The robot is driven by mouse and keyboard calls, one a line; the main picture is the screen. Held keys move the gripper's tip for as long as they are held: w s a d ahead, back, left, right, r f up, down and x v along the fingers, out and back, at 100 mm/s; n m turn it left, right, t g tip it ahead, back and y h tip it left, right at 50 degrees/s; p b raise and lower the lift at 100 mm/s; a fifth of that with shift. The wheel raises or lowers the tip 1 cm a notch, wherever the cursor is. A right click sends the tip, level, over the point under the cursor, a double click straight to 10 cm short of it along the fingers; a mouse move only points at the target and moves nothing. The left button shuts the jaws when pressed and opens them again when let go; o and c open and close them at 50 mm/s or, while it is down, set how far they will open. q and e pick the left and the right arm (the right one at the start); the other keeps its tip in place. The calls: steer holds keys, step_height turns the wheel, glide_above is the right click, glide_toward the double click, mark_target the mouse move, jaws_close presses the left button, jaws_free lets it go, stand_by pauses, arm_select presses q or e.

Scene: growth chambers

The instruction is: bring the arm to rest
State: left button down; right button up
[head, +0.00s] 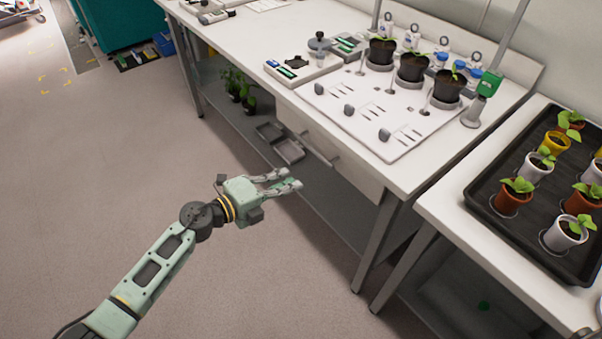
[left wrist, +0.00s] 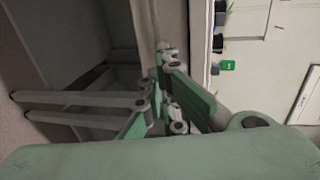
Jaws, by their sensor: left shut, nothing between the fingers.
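My left gripper (head: 292,180) hangs in the air in front of the white workbench, lower than its top in the head view. Its arm comes in from the lower left. The fingers are shut with nothing held. The left wrist view shows the green-padded fingers (left wrist: 168,98) close together, with the bench front and part of its top behind them. My right gripper is not in view.
The workbench (head: 330,75) carries several potted seedlings and small instruments. A second table at right holds a black tray (head: 516,233) of potted plants. Grey trays (head: 288,151) and plants sit on the lower shelf. The floor (head: 90,190) at left is clear.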

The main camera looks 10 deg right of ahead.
arm_select(q)
steer(key=s+a+f+n+t+y, duration=0.1)
steer(key=a+f+n+t+y, duration=0.15)
steer(key=a+f+n, duration=0.5)
steer(key=s+a+f+n+t+y, duration=0.1)
steer(key=s+a+f+n+y, duration=0.3)
steer(key=f, duration=0.6)
steer(key=s+a+f+n+g+y, duration=0.1)
steer(key=s+a+f+n+y, duration=0.1)
steer(key=s+a+f+n, duration=0.4)
steer(key=s+a+f+n+g+y, duration=0.1)
steer(key=s+a+f+y, duration=0.15)
steer(key=f, duration=0.55)
steer(key=s+a+f+n+g+y, duration=0.1)
steer(key=s+a+f+n+g, duration=0.15)
steer(key=s+f, duration=0.35)
steer(key=s+a+f+n+g+y, duration=0.1)
steer(key=s+a+f+n, duration=0.2)
steer(key=s, duration=0.5)
steer(key=s+a+f+n+g, duration=0.1)
steer(key=s+f+g, duration=0.1)
steer(key=s, duration=0.9)
steer(key=s+a+f+n+g, duration=0.1)
steer(key=s+f, duration=0.4)
steer(key=s, duration=0.7)
steer(key=shift+s+n+g+y, duration=0.15)
steer(key=shift+n+g+y, duration=0.15)
steer(key=shift+n+g, duration=0.6)
steer(key=shift+a+f, duration=0.1)
